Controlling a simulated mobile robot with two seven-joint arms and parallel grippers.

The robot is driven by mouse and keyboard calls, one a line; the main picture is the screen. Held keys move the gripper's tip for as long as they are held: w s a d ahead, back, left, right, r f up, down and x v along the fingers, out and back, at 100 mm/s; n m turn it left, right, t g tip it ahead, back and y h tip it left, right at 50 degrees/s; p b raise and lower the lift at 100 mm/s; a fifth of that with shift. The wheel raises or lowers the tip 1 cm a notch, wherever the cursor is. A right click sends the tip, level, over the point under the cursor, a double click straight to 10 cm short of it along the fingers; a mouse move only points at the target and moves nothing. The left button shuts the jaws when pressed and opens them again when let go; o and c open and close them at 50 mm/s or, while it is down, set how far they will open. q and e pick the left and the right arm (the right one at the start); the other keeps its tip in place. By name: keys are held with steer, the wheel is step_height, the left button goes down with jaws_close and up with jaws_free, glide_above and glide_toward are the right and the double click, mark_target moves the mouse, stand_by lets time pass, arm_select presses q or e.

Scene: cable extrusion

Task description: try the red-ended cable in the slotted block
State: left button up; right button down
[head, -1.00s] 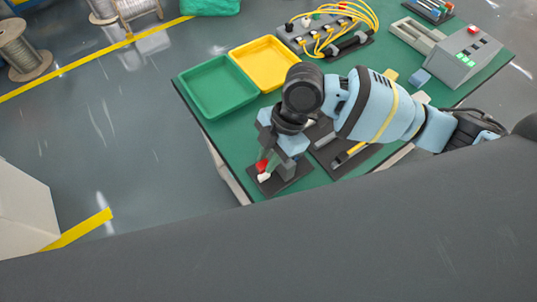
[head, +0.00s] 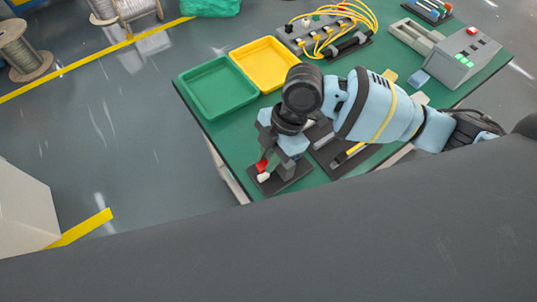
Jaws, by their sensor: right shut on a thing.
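The cable's red end (head: 262,166) shows at the front left corner of the green table, with a white piece (head: 263,177) just below it. A grey block stands on a dark base plate (head: 290,183) there; its slot cannot be made out. My right gripper (head: 272,155) points down right over this plate and is shut on the red-ended cable. My wrist and forearm hide most of the block and the cable, so I cannot tell whether the cable is in the slot. My left gripper is not in view.
A green tray (head: 190,98) and a yellow tray (head: 236,57) lie behind on the left. A board with yellow cables (head: 322,38) is at the back. A grey control box (head: 465,57) stands at right. A dark fixture (head: 335,160) is right of the plate.

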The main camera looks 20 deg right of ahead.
steer(key=shift+f, duration=0.45)
stand_by(0.4)
steer(key=shift+f+b, duration=0.3)
steer(key=shift+f, duration=0.8)
stand_by(1.1)
steer(key=c, duration=1.2)
jaws_free()
steer(key=shift+v, duration=3.95)
